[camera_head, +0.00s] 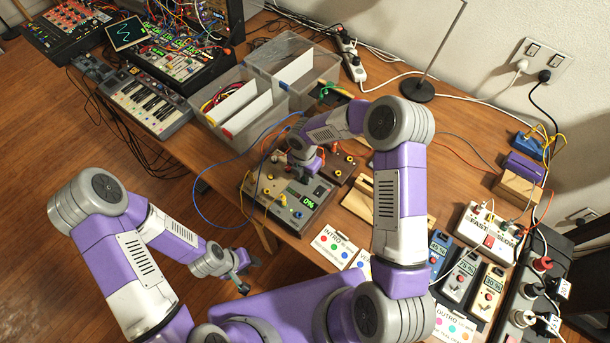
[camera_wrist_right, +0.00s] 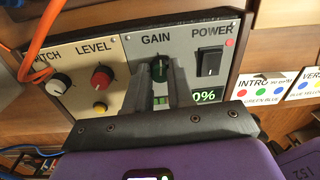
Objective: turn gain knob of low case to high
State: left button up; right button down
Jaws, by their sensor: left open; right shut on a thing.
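The low case (camera_head: 262,188) sits near the table's front edge, its panel facing up. In the right wrist view its panel (camera_wrist_right: 128,52) shows the labels LEVEL, GAIN and POWER. In the head view my right gripper (camera_head: 299,184) is over the case and hides the knob. The case's display (camera_head: 308,203) reads 0%. My left gripper (camera_head: 243,276) is open and empty, in front of the table edge and apart from the case.
The panel has a red level knob (camera_wrist_right: 102,77), a white knob (camera_wrist_right: 61,84) and a black power switch (camera_wrist_right: 210,61). Cables cross the case's left side. Clear bins (camera_head: 292,66) stand behind, cards (camera_head: 334,246) lie to the right, and a mini keyboard (camera_head: 146,101) sits at left.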

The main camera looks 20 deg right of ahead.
jog(key=m+b, duration=0.2)
jog(key=m, duration=0.4)
jog(key=m+b, duration=0.1)
jog(key=m, duration=0.5)
jog(key=shift+m+b, duration=0.3)
jog(key=m+b, duration=0.1)
jog(key=m, duration=0.5)
jog(key=shift+y, duration=0.3)
jog(key=m, duration=0.6)
jog(key=shift+s+b, duration=0.1)
jog(key=shift+b, duration=0.25)
jog(key=shift+m, duration=0.3)
jog(key=c, duration=1)
grip_release()
jog(key=shift+r, duration=0.15)
